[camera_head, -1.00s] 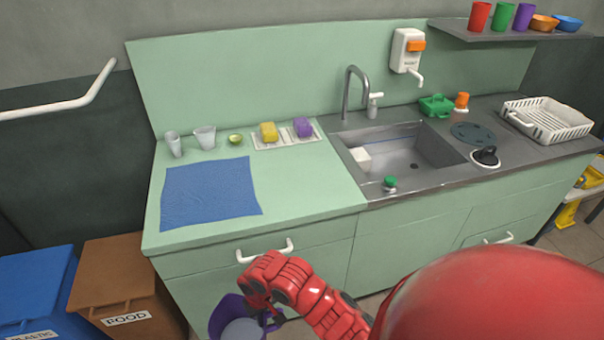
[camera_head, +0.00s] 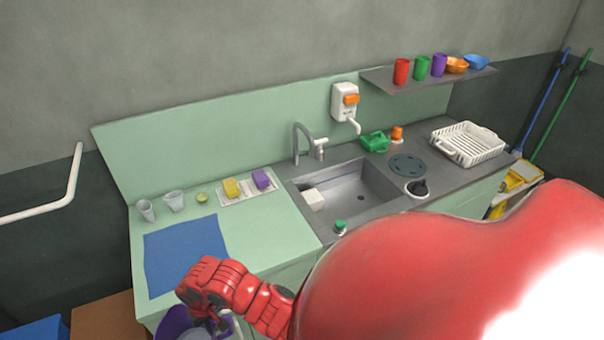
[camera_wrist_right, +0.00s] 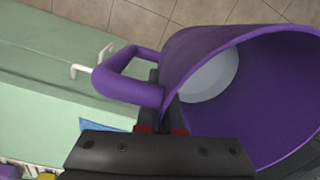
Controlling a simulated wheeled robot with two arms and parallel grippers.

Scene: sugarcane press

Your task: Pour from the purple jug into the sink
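The purple jug (camera_head: 178,324) is at the bottom of the head view, in front of the counter's front edge and partly cut off. My right gripper (camera_head: 222,310) holds it, with the red hand above hiding part of it. In the right wrist view the jug (camera_wrist_right: 275,110) fills the right side, with a pale round surface inside. The black fingers of the right gripper (camera_wrist_right: 162,118) are closed at its purple handle. The grey sink (camera_head: 368,190) is set in the counter, right of and beyond the jug, with a white block in its left corner. My left gripper is not in view.
A faucet (camera_head: 298,145) stands behind the sink. A blue cloth (camera_head: 185,252) lies on the green counter, with cups and two sponges behind it. A green-capped bottle (camera_head: 340,228) stands at the sink's front edge. A white dish rack (camera_head: 468,145) is at right.

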